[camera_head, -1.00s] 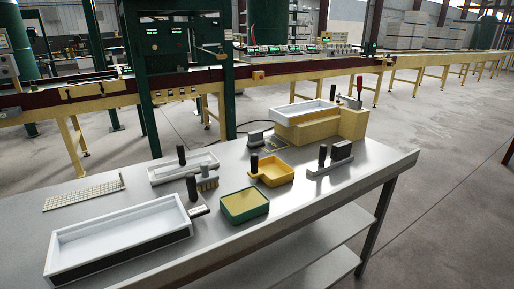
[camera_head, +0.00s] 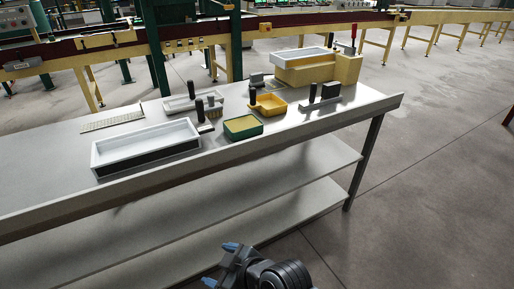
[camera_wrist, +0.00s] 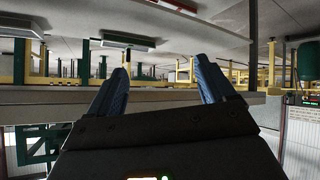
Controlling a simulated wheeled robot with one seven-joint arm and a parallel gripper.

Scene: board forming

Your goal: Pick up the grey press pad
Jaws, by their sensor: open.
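A small grey block (camera_head: 256,79) sits at the back of the grey table, left of the yellow stand; it may be the press pad. A grey plate with a black handle and a dark block (camera_head: 323,97) lies near the table's right part; I cannot tell for certain which is the pad. My gripper (camera_head: 221,264) is in front of the table, low and apart from everything on it. In the wrist view my gripper (camera_wrist: 161,68) has its two blue fingers spread with nothing between them.
The table (camera_head: 60,170) bears a white tray (camera_head: 148,139), a green-rimmed tray (camera_head: 242,126), a yellow tray (camera_head: 271,103) and a brush (camera_head: 214,108). A yellow stand with a red-handled clamp (camera_head: 345,67) is at the back right. Open floor (camera_head: 430,180) lies to the right.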

